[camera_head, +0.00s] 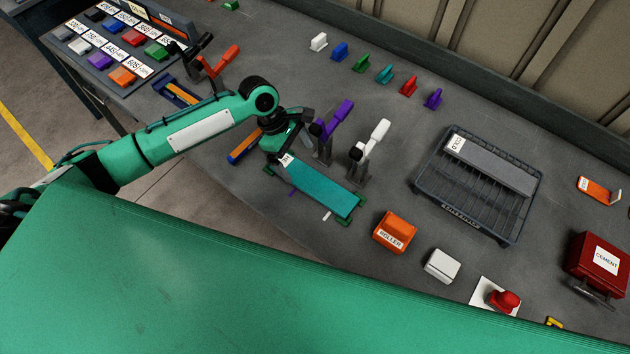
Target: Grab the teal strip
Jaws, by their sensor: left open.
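The teal strip (322,188) lies flat on a dark slab with green corner pieces, near the front edge of the workbench. A small white tag is at its upper left end. My left gripper (287,152) is over that tagged end. It is open, and I cannot tell whether its fingers touch the strip. The arm's tip hides a little of the strip's end and the slab beneath. My right gripper is out of view.
Lever clamps with a purple handle (343,112) and a white handle (378,133) stand right beside the strip. An orange roller block (396,232), a white block (443,266) and a red button (503,300) sit to the right. A cooling rack (425,183) stands farther right.

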